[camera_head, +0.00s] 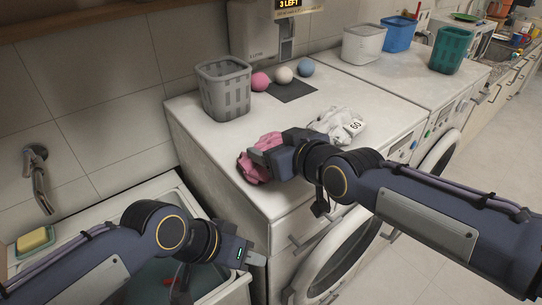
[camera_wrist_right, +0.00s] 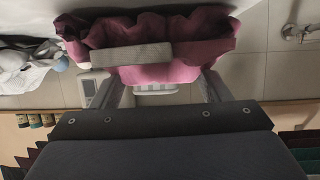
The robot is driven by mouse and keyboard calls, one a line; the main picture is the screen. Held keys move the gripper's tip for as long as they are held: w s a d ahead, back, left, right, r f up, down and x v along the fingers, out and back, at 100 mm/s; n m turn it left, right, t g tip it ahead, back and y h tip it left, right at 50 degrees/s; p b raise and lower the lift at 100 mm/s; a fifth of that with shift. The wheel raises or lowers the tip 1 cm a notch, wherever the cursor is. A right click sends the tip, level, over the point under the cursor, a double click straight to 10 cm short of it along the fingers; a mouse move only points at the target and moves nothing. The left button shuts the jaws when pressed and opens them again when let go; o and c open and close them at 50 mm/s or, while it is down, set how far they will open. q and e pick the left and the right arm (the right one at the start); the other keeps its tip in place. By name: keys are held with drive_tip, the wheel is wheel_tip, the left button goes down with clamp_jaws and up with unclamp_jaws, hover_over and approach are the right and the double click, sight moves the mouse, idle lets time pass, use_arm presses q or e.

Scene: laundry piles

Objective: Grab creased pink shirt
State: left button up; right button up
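The creased pink shirt (camera_head: 247,171) lies bunched near the left end of the white machine top, partly hidden by my right gripper. In the right wrist view the pink shirt (camera_wrist_right: 200,40) fills the upper middle, with folds above and below a grey bar-like finger part. My right gripper (camera_head: 258,156) is at the shirt, with cloth on both sides of its grey tip. The cloth hides how far apart the fingertips are. My left gripper (camera_head: 256,259) is empty at the lower middle, in front of the machine's left side. Its finger gap is not clear.
A white-grey cloth (camera_head: 340,124) lies right of the shirt. A grey basket (camera_head: 225,90) and coloured balls on a dark mat (camera_head: 292,91) stand behind. White (camera_head: 362,45), blue (camera_head: 398,34) and teal (camera_head: 450,50) bins stand farther right. A sink (camera_head: 190,198) is at left.

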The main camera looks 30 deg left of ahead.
drive_tip(key=c, duration=0.7)
drive_tip(key=shift+c, duration=0.7)
drive_tip(key=shift+r, duration=0.15)
